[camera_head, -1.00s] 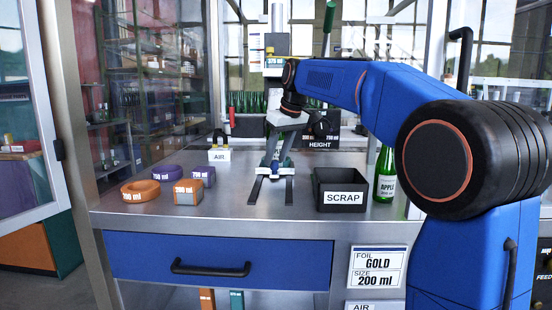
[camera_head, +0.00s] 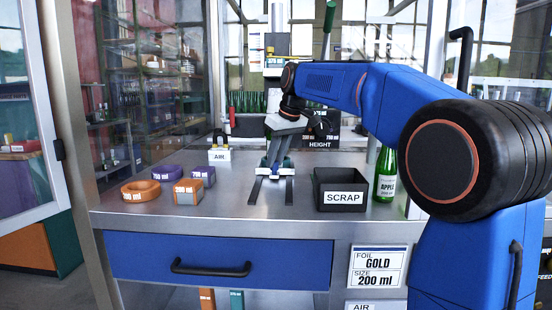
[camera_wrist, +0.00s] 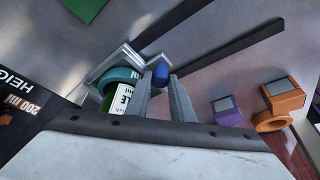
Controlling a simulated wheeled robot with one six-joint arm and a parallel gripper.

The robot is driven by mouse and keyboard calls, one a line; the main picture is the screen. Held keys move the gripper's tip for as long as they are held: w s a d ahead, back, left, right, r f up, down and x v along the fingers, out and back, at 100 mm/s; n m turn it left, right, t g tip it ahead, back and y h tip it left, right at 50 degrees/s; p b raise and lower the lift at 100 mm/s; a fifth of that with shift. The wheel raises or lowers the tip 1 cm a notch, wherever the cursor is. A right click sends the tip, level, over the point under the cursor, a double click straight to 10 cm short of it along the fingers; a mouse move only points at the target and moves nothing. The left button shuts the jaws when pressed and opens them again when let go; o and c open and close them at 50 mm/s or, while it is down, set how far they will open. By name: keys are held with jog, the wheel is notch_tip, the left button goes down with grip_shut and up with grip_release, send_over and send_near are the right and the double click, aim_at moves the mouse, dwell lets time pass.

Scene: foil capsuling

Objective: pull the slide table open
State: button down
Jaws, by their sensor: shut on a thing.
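The slide table (camera_head: 262,172) is a small pale metal carriage at the back ends of two dark rails (camera_head: 271,192) on the steel bench. It also shows in the wrist view (camera_wrist: 104,75). A teal ring (camera_wrist: 120,74) and a green bottle (camera_wrist: 107,98) with a white label are on it. A blue knob (camera_wrist: 161,72) sticks out from its front side. My gripper (camera_wrist: 160,78) is shut on this knob, one finger on each side. In the head view my gripper (camera_head: 274,162) reaches down to the carriage and partly hides it and the bottle.
The rails' front stretch is clear. A black SCRAP bin (camera_head: 340,190) stands to the right, with a green bottle (camera_head: 386,175) beyond it. Orange and purple rings and blocks (camera_head: 188,193) are to the left. An AIR block (camera_head: 219,156) is behind them. A blue drawer (camera_head: 215,262) is below.

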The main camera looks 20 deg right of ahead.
jog(key=s+a, duration=0.2)
jog(key=s, duration=0.4)
jog(key=s+a, duration=0.2)
jog(key=s, duration=0.4)
jog(key=s+a, duration=0.1)
jog(key=s, duration=0.4)
jog(key=shift+s+a, duration=0.4)
jog(key=c, duration=1.5)
grip_release()
jog(key=shift+c, duration=0.2)
jog(key=v, duration=1.7)
jog(key=shift+r, duration=0.25)
jog(key=shift+s+d, duration=0.1)
jog(key=shift+s, duration=0.1)
